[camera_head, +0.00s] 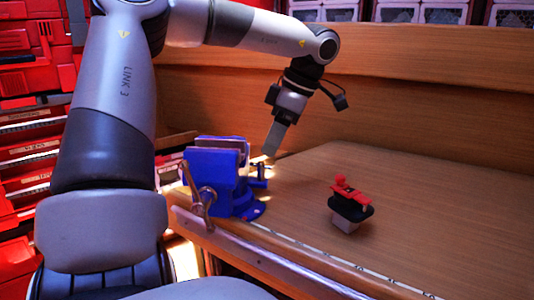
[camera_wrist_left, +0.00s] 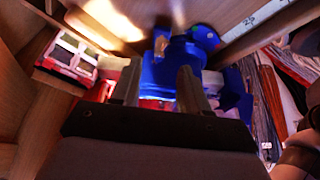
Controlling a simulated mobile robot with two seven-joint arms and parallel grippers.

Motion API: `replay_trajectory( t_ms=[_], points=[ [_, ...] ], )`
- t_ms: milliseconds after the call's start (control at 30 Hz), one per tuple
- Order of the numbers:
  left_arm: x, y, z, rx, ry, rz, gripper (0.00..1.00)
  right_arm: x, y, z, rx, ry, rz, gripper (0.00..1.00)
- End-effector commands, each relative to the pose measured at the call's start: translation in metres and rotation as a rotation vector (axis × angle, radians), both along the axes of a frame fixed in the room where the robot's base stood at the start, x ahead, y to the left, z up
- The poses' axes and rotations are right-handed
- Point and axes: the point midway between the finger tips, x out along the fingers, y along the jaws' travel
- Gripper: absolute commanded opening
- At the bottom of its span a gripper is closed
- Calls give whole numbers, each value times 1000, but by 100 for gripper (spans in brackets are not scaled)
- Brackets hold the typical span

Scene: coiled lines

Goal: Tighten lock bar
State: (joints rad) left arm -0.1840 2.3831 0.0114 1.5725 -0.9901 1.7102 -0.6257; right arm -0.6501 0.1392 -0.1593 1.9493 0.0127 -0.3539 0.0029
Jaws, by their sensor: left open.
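A blue bench vise (camera_head: 220,170) stands at the left corner of the wooden workbench, with a metal screw handle (camera_head: 207,200) on its front. A small lock bar (camera_head: 261,172) shows at the right side of its base. My left gripper (camera_head: 273,145) points down just behind and to the right of the vise, above the lock bar and apart from it as far as I can see. In the left wrist view its two fingers (camera_wrist_left: 158,88) are spread with nothing clearly between them. The blue vise (camera_wrist_left: 175,70) fills the space beyond them; the lock bar is not clear there. My right gripper is not in view.
A black and red tool with a pale block (camera_head: 347,203) stands on the workbench (camera_head: 430,215) right of the vise. A wooden back panel (camera_head: 420,110) rises behind. Red drawers (camera_head: 30,150) stand at the left. The bench's right side is clear.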

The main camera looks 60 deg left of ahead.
Motion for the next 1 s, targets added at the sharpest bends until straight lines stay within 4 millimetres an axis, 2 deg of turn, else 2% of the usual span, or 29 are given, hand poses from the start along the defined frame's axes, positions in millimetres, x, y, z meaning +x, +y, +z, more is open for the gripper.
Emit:
replay_trajectory(
  t_ms=[200, 567, 767, 1000],
  points=[
    [5, -4, 15, 0, 2, -1, 45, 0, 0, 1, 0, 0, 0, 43],
    [5, -4, 15, 7, -4, 21, 43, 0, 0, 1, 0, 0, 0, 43],
    [5, -4, 16, 71, -52, 212, 43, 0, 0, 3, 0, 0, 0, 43],
    [5, -4, 16, 190, -144, 567, 43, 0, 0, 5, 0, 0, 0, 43]
  ],
)
